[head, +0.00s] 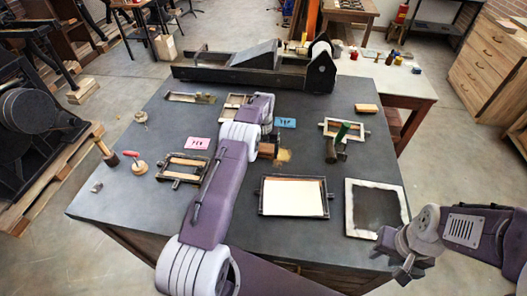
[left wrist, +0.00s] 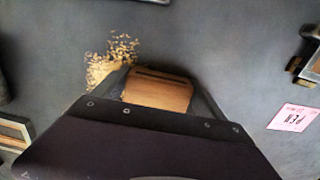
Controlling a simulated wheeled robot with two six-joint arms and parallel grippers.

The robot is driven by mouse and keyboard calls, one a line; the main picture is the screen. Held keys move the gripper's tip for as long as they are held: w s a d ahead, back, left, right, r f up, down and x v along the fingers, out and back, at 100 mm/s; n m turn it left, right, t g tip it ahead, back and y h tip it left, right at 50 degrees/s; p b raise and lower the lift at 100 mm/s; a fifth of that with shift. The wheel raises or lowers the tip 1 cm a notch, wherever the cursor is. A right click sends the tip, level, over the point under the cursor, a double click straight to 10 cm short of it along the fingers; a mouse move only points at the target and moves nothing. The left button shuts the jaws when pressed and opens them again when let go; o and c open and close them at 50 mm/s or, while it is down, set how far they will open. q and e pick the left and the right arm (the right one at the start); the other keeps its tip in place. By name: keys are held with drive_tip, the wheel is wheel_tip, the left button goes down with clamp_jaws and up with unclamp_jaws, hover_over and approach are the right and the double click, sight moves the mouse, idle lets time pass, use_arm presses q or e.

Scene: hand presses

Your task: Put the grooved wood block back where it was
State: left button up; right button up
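The grooved wood block (left wrist: 157,90) is a light brown block with a dark groove along its far edge. In the left wrist view it sits between the dark fingers of my left gripper (left wrist: 160,92), which appear to touch it on both sides. In the head view the block (head: 267,150) shows at the tip of my left gripper (head: 266,143), over the middle of the dark table. A patch of yellowish crumbs (left wrist: 108,60) lies beside it. I cannot tell whether the block touches the table. My right gripper (head: 406,268) is off the table's right front corner, holding nothing visible.
A pink card (head: 198,143) and a blue card (head: 285,122) lie on the table (head: 130,200). A long press (head: 252,72) spans the back.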

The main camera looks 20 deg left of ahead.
sight(264, 150)
use_arm(q)
drive_tip(key=shift+o, duration=1.4)
drive_tip(key=shift+r, duration=0.15)
drive_tip(key=shift+w+r, duration=0.1)
drive_tip(key=shift+r, duration=0.15)
wheel_tip(264, 150, up, 7)
drive_tip(key=shift+b, duration=0.5)
drive_tip(key=shift+s+d+r+p, duration=0.5)
drive_tip(key=shift+s+d+r, duration=1.15)
drive_tip(key=shift+r, duration=1.6)
drive_tip(key=s+d+f+m, duration=0.1)
drive_tip(key=s+d, duration=0.2)
drive_tip(key=s, duration=1)
drive_tip(key=s+d+f+m+t, duration=0.1)
drive_tip(key=s+d, duration=0.3)
drive_tip(key=s, duration=0.9)
drive_tip(key=shift+s+f+m, duration=0.15)
drive_tip(key=shift+f+m, duration=0.05)
drive_tip(key=shift+m, duration=0.2)
